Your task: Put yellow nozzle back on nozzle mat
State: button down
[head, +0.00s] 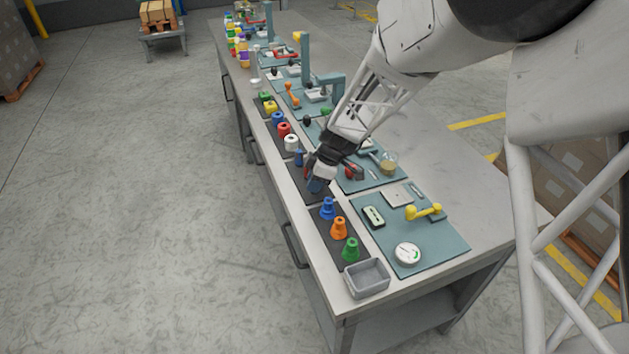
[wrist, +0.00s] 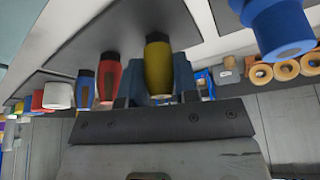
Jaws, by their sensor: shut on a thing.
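A yellow nozzle (wrist: 158,68) with a dark tip is between the fingers of my gripper (wrist: 158,85) in the wrist view, and the gripper is shut on it. A red nozzle (wrist: 109,78) and a blue nozzle (wrist: 86,90) stand in a row to its left. A dark mat (wrist: 130,25) shows behind them. In the head view my gripper (head: 318,180) is low over the dark mat (head: 313,197) near the bench's front edge, and it hides the yellow nozzle. The blue nozzle (head: 299,158) stands just beyond. I cannot tell whether the yellow nozzle touches the mat.
A white piece (head: 291,143) stands on the other side. A teal mat (head: 440,247) holds a gauge (head: 407,254) and a yellow-handled tool (head: 424,212).

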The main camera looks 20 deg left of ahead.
jog(key=shift+f, duration=0.1)
jog(key=c, duration=0.9)
grip_release()
jog(key=shift+o, duration=0.2)
jog(key=v, duration=1.2)
jog(key=shift+w+d, duration=0.1)
